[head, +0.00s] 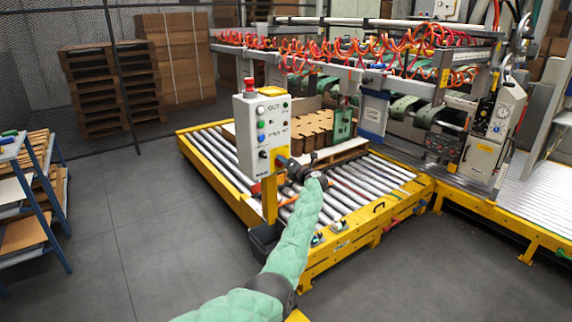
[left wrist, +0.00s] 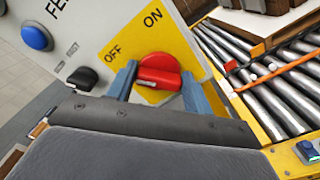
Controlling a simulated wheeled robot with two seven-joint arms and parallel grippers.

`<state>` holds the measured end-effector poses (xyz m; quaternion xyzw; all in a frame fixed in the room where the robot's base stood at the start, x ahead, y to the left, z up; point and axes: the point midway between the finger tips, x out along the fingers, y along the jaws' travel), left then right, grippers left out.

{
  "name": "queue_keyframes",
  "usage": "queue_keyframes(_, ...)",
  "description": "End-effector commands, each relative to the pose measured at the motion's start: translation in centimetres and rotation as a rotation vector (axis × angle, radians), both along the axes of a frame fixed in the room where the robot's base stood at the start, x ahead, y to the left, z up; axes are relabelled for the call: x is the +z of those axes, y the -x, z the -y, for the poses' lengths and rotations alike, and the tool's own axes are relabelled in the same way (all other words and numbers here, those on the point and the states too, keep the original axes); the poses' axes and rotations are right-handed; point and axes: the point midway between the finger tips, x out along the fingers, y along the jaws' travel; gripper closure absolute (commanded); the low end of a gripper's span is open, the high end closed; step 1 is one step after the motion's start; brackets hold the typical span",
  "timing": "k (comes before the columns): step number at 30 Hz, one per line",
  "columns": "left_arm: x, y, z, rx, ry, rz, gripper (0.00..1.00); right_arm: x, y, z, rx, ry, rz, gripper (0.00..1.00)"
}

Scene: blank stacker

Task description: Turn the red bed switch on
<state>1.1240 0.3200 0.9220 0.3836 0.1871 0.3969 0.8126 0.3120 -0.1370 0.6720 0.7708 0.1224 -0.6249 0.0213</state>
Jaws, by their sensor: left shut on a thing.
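The red bed switch (left wrist: 158,68) is a round rotary knob with a raised grip bar, on a yellow plate (left wrist: 128,38) marked OFF and ON. In the left wrist view my left gripper (left wrist: 160,74) has one blue finger on each side of the knob and is shut on it. Which mark the knob points to is hard to tell. In the head view my left gripper (head: 284,162) reaches the right side of the white control box (head: 249,128), and the red switch is not visible there. My right gripper is not in view.
The control box stands on a yellow post (head: 270,200) beside a roller conveyor (head: 376,176) with a yellow frame. A blue button (left wrist: 37,36) and a black knob (left wrist: 83,77) sit near the switch.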

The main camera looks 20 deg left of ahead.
Motion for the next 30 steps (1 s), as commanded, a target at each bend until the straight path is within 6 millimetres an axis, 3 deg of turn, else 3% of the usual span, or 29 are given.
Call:
queue_keyframes(20, -0.3, -0.1, 0.2, -0.002, -0.32, -0.414, 0.72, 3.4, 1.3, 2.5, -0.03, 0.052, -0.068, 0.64)
queue_keyframes(30, -0.4, -0.1, 0.2, -0.001, -0.478, -0.619, 0.72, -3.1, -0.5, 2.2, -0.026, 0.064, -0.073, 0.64)
